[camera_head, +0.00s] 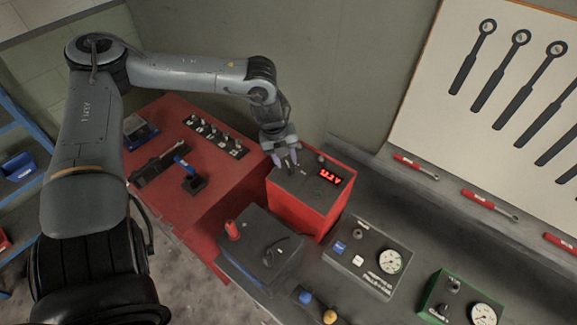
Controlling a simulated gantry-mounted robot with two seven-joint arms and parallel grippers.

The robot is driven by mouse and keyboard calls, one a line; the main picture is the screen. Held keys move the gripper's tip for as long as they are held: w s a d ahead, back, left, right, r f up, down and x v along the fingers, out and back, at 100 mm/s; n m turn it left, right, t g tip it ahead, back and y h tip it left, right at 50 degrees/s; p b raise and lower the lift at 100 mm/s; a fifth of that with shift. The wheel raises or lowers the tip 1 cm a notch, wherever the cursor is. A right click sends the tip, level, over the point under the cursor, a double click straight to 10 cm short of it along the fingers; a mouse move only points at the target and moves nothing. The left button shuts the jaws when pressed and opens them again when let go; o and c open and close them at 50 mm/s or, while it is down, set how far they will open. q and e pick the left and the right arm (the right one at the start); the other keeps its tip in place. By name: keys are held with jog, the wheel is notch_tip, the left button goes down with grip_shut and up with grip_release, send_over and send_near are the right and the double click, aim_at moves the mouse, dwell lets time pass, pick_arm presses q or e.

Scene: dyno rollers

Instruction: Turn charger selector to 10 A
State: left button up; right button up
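The charger (306,209) is a red box with a dark sloping top panel and a lit red display (331,177), whose digits are too blurred to read surely. My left gripper (285,161) is over the upper left of that panel, pointing down. Its two fingers stand apart, close to a small dark knob-like part (289,168) that looks like the selector. I cannot tell whether the fingers touch it, and its pointer and scale are not readable. A second small knob (320,158) is at the panel's back edge. My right gripper is out of view.
A red cabinet (226,173) with a row of switches (216,136) stands left of the charger. A grey battery-like box (260,246) sits in front. A gauge box (367,260) and a green gauge box (465,300) stand to the right. Red-handled tools lie along the back ledge.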

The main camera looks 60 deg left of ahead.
aim_at(289, 169)
pick_arm(q)
jog(key=shift+w+d+f, duration=0.1)
jog(key=shift+w+f, duration=0.15)
jog(key=shift+f, duration=0.9)
jog(key=shift+w+d+f, duration=0.1)
jog(key=shift+w+f, duration=0.1)
jog(key=shift+f, duration=0.9)
grip_shut()
